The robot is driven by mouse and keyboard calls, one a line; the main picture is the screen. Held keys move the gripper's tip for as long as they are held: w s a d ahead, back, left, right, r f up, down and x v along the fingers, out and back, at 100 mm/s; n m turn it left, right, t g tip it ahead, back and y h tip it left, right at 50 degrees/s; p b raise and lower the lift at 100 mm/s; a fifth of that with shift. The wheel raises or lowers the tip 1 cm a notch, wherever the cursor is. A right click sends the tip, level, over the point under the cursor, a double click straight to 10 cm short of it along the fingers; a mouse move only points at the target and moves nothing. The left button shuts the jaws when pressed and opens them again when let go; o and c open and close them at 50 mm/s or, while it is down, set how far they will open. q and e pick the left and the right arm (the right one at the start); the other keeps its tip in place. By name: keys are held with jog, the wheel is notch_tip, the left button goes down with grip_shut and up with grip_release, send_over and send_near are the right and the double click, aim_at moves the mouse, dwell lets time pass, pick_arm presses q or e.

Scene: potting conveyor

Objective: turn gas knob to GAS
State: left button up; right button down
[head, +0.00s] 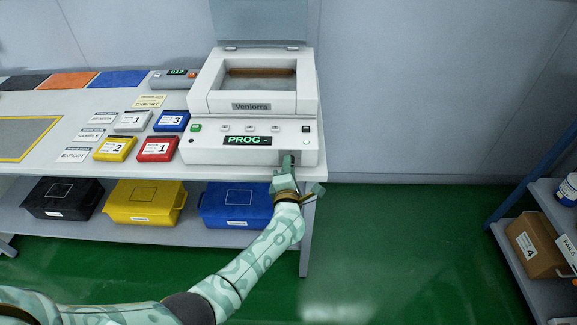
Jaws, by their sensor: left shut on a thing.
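The white machine (250,152) marked Ventorra stands at the right end of the bench, with its lid raised. Its front display (247,141) reads "PROG -". My left gripper (288,160) is at the lower right of the machine's front panel, shut on what appears to be the gas knob. The fingers hide the knob, so its setting and any GAS mark cannot be read. My right gripper is not in view.
Red (158,149), yellow (115,148), blue and grey boxes sit on the bench left of the machine. Black, yellow and blue (236,205) bins stand on the shelf below. A rack with a carton (535,247) is at far right. Green floor between is clear.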

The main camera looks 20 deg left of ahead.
pick_arm(q)
jog(key=shift+f+m, duration=0.1)
jog(key=shift+m, duration=0.3)
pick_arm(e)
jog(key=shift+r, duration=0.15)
pick_arm(q)
jog(key=o, duration=1)
